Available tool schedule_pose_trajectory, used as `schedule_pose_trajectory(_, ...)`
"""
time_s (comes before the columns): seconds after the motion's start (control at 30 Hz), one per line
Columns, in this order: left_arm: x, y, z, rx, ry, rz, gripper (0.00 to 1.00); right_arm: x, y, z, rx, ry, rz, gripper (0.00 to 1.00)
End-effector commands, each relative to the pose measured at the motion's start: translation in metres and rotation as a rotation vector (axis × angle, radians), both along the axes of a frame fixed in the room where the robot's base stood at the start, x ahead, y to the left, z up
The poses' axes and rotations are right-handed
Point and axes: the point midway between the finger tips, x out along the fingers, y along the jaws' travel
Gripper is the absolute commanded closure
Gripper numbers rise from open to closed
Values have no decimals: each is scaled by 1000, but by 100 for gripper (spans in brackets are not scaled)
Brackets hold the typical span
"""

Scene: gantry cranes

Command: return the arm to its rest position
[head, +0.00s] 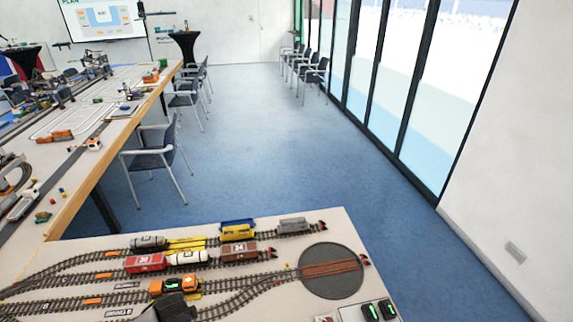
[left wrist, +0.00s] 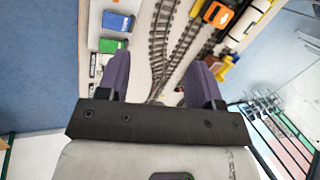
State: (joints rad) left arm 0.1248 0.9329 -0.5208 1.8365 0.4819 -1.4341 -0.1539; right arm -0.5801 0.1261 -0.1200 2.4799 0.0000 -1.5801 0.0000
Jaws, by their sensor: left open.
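My left gripper (left wrist: 161,72) shows in the left wrist view. Its two purple fingers are apart, with only layout board and track seen between them. No object is held. The orange locomotive (left wrist: 218,14) lies beyond the right finger; in the head view an orange and black locomotive (head: 174,286) stands on the track. A dark grey shape (head: 168,308) lies at the bottom edge of the head view, and I cannot tell whether it is part of my arm. My right gripper is in neither view.
The model railway board (head: 345,230) carries several wagons, tracks and a round turntable (head: 331,271). A long table (head: 75,195) with models stands at left. Chairs (head: 155,160) stand beside it. The blue floor (head: 260,140) is clear in the middle. Glass panels (head: 400,85) line the right.

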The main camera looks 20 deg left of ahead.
Motion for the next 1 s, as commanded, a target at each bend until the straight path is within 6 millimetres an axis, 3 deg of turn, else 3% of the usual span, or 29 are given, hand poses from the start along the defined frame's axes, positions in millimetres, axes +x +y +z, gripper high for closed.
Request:
schedule_pose_trajectory(0.07, 11, -32, 23, -12, -105, 7, 40, 0, 1, 0, 2, 0, -1, 57)
schedule_pose_trajectory(0.17, 11, -75, 50, -49, -237, 35, 40, 0, 2, 0, 5, 0, -4, 57)
schedule_pose_trajectory(0.3, -15, -133, 81, -156, -388, 99, 40, 0, 3, 0, 10, -1, -6, 57)
schedule_pose_trajectory(0.4, -44, -161, 93, -246, -445, 166, 40, 0, 4, 0, 12, 0, -8, 57)
schedule_pose_trajectory(0.57, -91, -187, 89, -375, -430, 293, 40, 0, 4, 0, 12, 0, -8, 57)
schedule_pose_trajectory(0.93, -194, -219, 31, -466, -178, 492, 40, 0, 0, 0, 1, 0, -1, 57)
schedule_pose_trajectory(0.97, -199, -219, 34, -461, -168, 493, 40, 0, 0, 5, 0, 1, 0, 57)
schedule_pose_trajectory(1.0, -194, -218, 51, -464, -180, 490, 40, 1, -1, 19, -3, 2, 1, 57)
